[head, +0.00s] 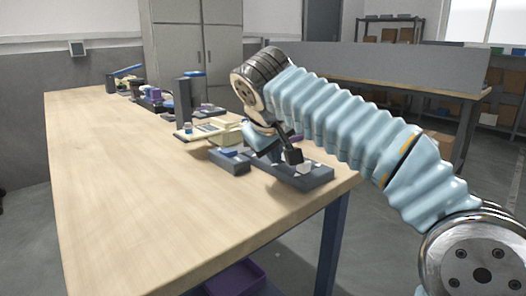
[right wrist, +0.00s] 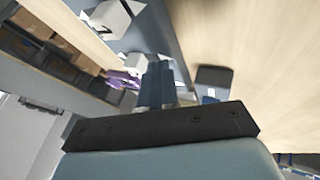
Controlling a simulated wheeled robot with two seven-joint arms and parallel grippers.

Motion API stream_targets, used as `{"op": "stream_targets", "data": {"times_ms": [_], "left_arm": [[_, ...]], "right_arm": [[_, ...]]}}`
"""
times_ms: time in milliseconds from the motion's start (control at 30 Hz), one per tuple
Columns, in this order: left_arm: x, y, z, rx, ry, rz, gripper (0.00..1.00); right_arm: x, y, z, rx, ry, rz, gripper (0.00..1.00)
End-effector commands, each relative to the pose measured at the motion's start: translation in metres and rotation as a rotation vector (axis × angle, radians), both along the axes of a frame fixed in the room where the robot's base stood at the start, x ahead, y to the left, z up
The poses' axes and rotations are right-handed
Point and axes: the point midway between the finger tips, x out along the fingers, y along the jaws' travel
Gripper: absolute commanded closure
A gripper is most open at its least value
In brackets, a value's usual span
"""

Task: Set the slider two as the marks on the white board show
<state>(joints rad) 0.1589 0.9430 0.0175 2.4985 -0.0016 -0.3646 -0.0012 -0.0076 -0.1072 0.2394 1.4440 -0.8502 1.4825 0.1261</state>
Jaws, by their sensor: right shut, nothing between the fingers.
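My right gripper (head: 290,156) is shut and empty, low over a long dark grey base (head: 318,180) near the table's right front corner. Small white pieces show on this base beside the fingertips. I cannot tell whether the fingers touch one. In the right wrist view the shut fingers (right wrist: 158,88) point toward a dark base with a white block (right wrist: 112,20) that bears a black mark. A shorter dark block (head: 230,162) with a blue part sits just left of the long base. I cannot make out the white board's marks or which slider is number two. My left gripper is out of view.
A cream-coloured item (head: 218,131), a dark upright post (head: 183,101) and several small things stand farther back along the table. The left and front of the wooden table (head: 130,190) are clear. A purple bin (head: 238,279) is below the table.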

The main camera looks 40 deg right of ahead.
Motion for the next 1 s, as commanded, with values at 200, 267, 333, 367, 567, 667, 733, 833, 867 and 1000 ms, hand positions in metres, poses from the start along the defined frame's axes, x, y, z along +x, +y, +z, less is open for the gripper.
{"op": "stream_targets", "data": {"times_ms": [200, 267, 333, 367, 567, 667, 733, 833, 867, 1000], "left_arm": [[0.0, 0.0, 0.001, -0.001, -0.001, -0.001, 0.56], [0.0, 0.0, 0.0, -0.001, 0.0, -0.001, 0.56], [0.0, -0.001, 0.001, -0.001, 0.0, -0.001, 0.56], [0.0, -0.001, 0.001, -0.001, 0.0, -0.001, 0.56], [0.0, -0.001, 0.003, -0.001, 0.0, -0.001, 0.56], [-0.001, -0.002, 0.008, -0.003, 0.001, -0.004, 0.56], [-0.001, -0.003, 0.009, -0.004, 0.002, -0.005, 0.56], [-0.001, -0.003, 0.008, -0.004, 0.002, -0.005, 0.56], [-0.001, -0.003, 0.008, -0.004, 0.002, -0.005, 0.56], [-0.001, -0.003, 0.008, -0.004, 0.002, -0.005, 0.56]], "right_arm": [[0.001, -0.011, 0.0, 0.0, 0.0, 0.0, 1.0], [0.001, -0.011, 0.0, 0.0, 0.0, 0.001, 1.0], [0.001, -0.011, 0.0, 0.0, 0.0, 0.001, 1.0], [0.001, -0.011, 0.0, 0.0, 0.0, 0.001, 1.0], [0.001, -0.015, 0.001, 0.0, 0.002, -0.001, 1.0], [0.002, -0.027, 0.002, 0.001, 0.001, -0.002, 1.0], [0.003, -0.034, 0.001, -0.001, 0.002, -0.001, 1.0], [0.003, -0.036, 0.0, -0.002, 0.0, -0.001, 1.0], [0.003, -0.036, 0.0, -0.003, 0.0, -0.001, 1.0], [0.003, -0.037, 0.001, -0.004, -0.001, -0.004, 1.0]]}}
